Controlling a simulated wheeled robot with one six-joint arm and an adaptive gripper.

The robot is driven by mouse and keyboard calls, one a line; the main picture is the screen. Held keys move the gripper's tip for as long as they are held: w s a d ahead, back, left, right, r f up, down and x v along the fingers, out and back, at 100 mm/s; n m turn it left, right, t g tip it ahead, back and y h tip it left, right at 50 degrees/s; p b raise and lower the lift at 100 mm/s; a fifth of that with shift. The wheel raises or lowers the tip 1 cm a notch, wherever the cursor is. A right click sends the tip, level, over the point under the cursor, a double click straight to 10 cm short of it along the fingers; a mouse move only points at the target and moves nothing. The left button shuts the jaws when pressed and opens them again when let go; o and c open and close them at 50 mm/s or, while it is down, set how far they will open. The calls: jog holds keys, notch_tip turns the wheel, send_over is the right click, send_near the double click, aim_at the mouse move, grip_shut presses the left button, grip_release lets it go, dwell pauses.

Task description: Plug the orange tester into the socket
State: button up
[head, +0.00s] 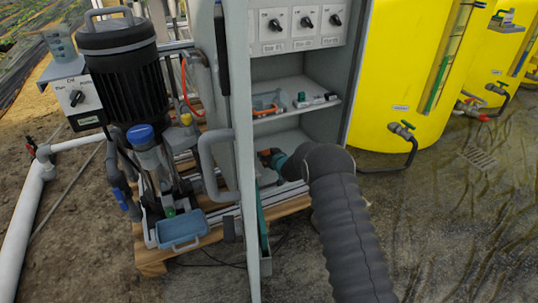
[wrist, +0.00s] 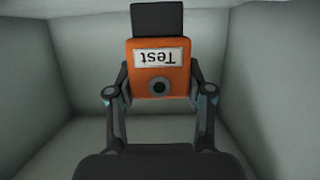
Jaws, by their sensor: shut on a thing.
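The orange tester (wrist: 147,80) is in my gripper (wrist: 160,84) in the wrist view, with one finger on each side of it. Its white label reads "Test" upside down, and a dark round spot sits below the label. A dark square block (wrist: 157,20) shows directly beyond the tester's far edge. I cannot tell whether this is the socket or part of the tester, nor whether they touch. In the head view my gripper (head: 272,160) is inside the lower compartment of the grey cabinet (head: 292,69), mostly hidden by my arm.
Pale walls (wrist: 64,60) stand close on both sides of my gripper in the wrist view. The shelf (head: 291,110) above holds several small items. The open cabinet door (head: 243,120) stands left of my arm. Yellow tanks (head: 400,70) with valves stand on the right.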

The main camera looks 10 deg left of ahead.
jog(key=shift+s+a+b, duration=0.35)
jog(key=shift+s+a, duration=0.2)
jog(key=shift+a, duration=0.15)
jog(key=shift+s+a+b, duration=0.3)
jog(key=shift+s+a, duration=0.2)
jog(key=shift+a, duration=0.2)
jog(key=shift+s+a+r, duration=0.1)
jog(key=shift+s+a, duration=0.7)
jog(key=shift+a, duration=0.15)
jog(key=shift+s+a+r, duration=0.1)
jog(key=shift+s+a, duration=0.65)
jog(key=shift+a, duration=0.2)
jog(key=shift+f, duration=0.2)
jog(key=shift+f, duration=0.45)
jog(key=shift+f, duration=0.2)
jog(key=shift+f, duration=0.3)
jog(key=shift+f, duration=0.25)
dwell(0.4)
